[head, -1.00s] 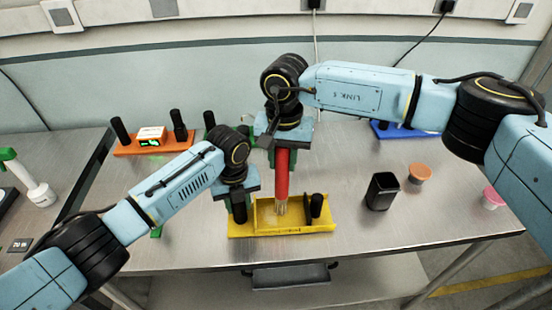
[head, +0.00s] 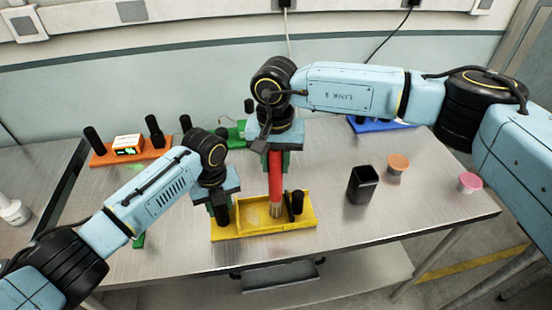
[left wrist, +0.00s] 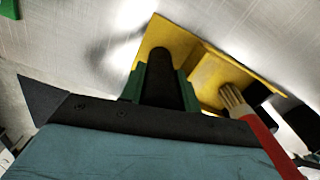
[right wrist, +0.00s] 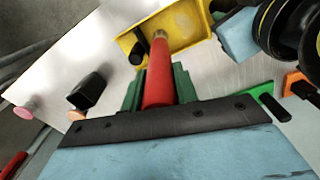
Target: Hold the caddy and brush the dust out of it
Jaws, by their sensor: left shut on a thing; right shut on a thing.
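The yellow caddy (head: 250,230) is a shallow tray with a black post at each end, near the table's front edge. My left gripper (head: 220,205) is shut on its left black post, also seen in the left wrist view (left wrist: 160,80). My right gripper (head: 276,160) is shut on the red handle of a brush (head: 275,178), which points down with its pale bristles (left wrist: 236,101) inside the caddy's compartment. The brush also shows in the right wrist view (right wrist: 159,75). I cannot make out any dust in the caddy.
A black cup (head: 362,185), an orange pot (head: 397,164) and a pink pot (head: 470,183) stand to the right. An orange caddy (head: 104,157) is back left, a blue one (head: 370,126) back right. A green one (head: 238,137) is behind my arms.

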